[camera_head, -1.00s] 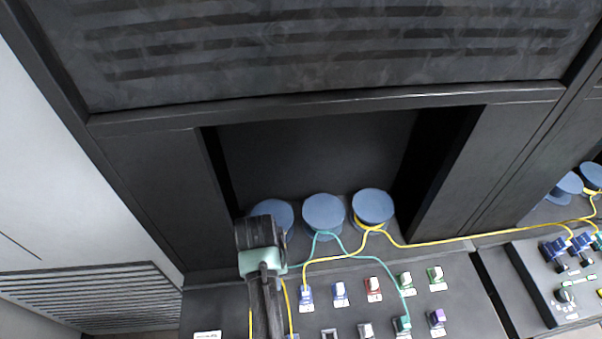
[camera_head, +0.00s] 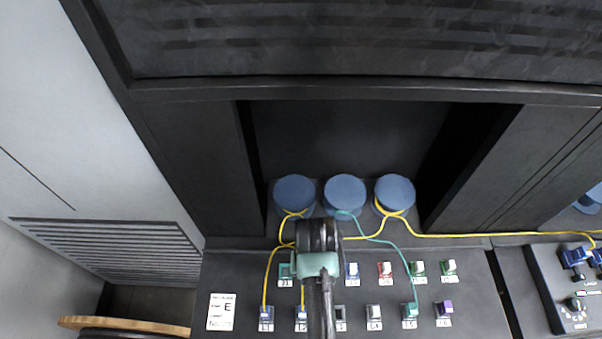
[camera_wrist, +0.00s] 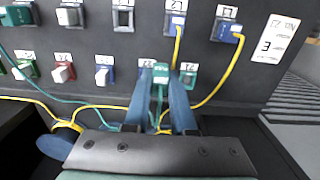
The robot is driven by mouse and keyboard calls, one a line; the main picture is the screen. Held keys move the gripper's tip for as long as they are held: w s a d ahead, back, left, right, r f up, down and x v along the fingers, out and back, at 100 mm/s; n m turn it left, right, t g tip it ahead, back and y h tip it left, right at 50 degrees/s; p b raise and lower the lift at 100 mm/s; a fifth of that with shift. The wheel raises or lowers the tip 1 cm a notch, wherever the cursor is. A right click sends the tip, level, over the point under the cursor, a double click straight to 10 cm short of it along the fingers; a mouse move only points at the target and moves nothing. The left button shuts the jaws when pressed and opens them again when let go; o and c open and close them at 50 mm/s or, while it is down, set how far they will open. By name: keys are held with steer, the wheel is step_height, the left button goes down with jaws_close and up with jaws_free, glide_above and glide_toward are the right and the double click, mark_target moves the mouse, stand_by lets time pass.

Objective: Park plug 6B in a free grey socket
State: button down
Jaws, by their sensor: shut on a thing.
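My gripper (camera_head: 318,265) is over the left part of the socket panel (camera_head: 235,262). In the wrist view its two blue fingers (camera_wrist: 168,95) are shut on a small teal plug (camera_wrist: 160,77), with a teal cable trailing back between them. The plug's label is too small to read, so I cannot confirm it is 6B. The plug is in front of the far socket row; I cannot tell whether it touches the panel. A grey socket (camera_head: 340,312) in the near row looks empty; it also shows in the wrist view (camera_wrist: 123,20). The gripper hides one far-row socket in the head view.
Two blue plugs with yellow cables (camera_head: 266,313) sit left of the grey socket. A teal socket (camera_wrist: 187,75) is close beside the fingers. Yellow and teal cables run to the blue spools (camera_head: 345,190) behind. A second panel (camera_head: 555,290) is at right.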

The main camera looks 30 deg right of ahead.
steer(key=s+d, duration=0.3)
steer(key=s, duration=0.5)
step_height(320, 180, down, 4)
steer(key=b, duration=0.2)
steer(key=shift+a+f+b, duration=0.1)
steer(key=shift+f+b, duration=0.1)
steer(key=shift+b, duration=0.15)
steer(key=shift+f+b, duration=0.4)
steer(key=shift+f, duration=0.55)
steer(key=shift+p, duration=0.9)
stand_by(0.5)
steer(key=shift+f+b, duration=0.3)
steer(key=shift+f, duration=0.25)
stand_by(0.4)
steer(key=c, duration=0.7)
jaws_free()
